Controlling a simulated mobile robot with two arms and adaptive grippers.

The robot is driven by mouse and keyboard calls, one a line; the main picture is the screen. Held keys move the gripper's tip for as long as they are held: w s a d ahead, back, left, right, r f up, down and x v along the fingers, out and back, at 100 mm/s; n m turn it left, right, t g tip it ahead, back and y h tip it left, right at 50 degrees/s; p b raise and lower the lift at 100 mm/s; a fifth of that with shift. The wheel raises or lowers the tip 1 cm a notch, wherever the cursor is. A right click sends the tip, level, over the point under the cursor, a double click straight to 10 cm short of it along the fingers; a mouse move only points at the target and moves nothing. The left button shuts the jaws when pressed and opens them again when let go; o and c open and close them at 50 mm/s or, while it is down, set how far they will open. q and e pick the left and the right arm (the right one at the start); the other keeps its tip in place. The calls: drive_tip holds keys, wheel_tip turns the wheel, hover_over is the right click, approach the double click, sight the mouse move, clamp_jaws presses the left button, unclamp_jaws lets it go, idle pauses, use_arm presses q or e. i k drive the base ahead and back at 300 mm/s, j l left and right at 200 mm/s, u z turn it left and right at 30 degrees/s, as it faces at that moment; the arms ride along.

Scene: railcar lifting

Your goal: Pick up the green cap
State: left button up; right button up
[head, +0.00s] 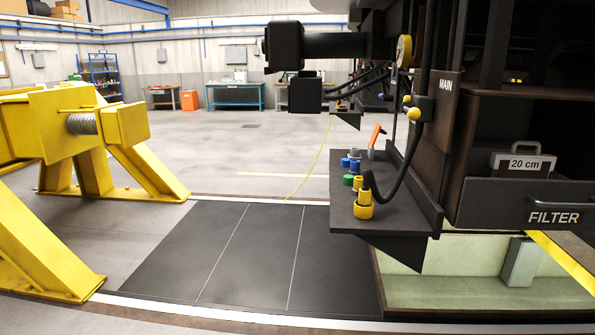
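The green cap (349,180) is a small piece on the dark shelf (345,220) at the end of the railcar, right of the middle of the head view. A yellow cap (357,184) stands just to its right. Blue caps (354,165) and a grey cap (355,153) sit behind it. A larger yellow fitting (364,210) on a black hose stands in front of it. Neither of my grippers is in view.
The black hose (399,188) curves over the shelf's right side. An orange lever (376,136) rises behind the caps. A FILTER drawer (500,203) is at the right. A yellow buffer stop (80,130) stands left. Dark floor plates (240,255) between are clear.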

sight(348, 180)
drive_tip(key=i+j+u, duration=0.25)
drive_tip(key=i, duration=0.55)
drive_tip(key=i+j+u, duration=0.1)
drive_tip(key=i+u, duration=0.2)
drive_tip(key=i, duration=0.5)
